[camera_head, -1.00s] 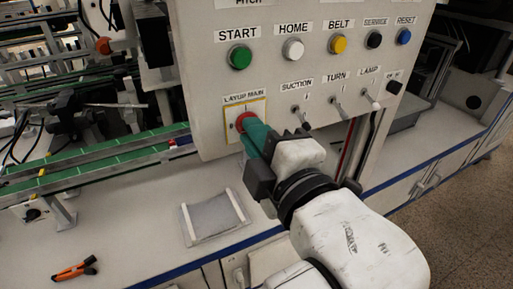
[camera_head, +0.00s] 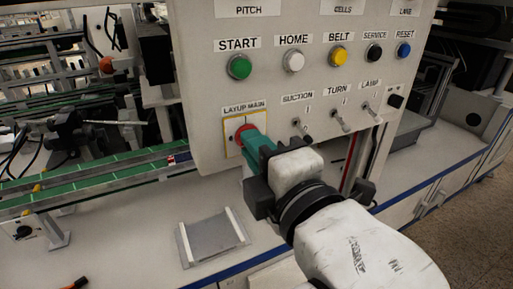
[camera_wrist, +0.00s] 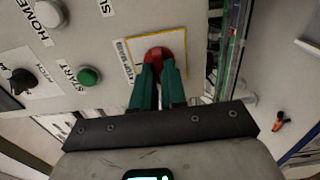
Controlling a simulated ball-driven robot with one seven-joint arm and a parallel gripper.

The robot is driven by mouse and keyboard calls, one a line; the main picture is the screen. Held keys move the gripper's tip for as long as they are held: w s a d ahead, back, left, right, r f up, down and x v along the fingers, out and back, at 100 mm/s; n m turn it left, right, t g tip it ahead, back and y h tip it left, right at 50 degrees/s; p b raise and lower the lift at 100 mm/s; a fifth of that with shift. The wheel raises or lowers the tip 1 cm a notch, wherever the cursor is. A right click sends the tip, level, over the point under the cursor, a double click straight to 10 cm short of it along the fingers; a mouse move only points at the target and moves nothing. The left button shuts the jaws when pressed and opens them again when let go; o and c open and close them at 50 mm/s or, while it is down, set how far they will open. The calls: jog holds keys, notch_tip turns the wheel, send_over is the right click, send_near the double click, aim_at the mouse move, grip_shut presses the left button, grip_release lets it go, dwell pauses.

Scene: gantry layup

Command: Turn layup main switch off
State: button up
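The layup main switch is a red rotary knob (camera_head: 242,132) on a yellow-edged plate under the label LAYUP MAIN, low on the left of the grey panel. My gripper (camera_head: 252,142) reaches it from the front right. In the wrist view, the green fingers (camera_wrist: 159,68) close on the red knob (camera_wrist: 157,52), one on each side, with red showing between them. The fingers hide part of the knob, and I cannot read its position marks.
Green START (camera_head: 239,66), white HOME, yellow BELT and other buttons sit above. SUCTION (camera_head: 300,127), TURN (camera_head: 341,120) and LAMP toggles stand close to the right of my gripper. A grey tray (camera_head: 213,237) lies on the bench below. A green-striped conveyor (camera_head: 95,178) runs to the left.

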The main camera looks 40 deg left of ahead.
jog(key=o, duration=0.5)
jog(key=shift+c, duration=0.2)
jog(key=p+v, duration=1)
jog(key=p, duration=0.1)
jog(key=shift+d, duration=0.25)
jog(key=shift+s+f+p, duration=0.1)
jog(key=shift+s+p, duration=0.1)
jog(key=shift+p, duration=0.3)
jog(key=shift+d, duration=0.1)
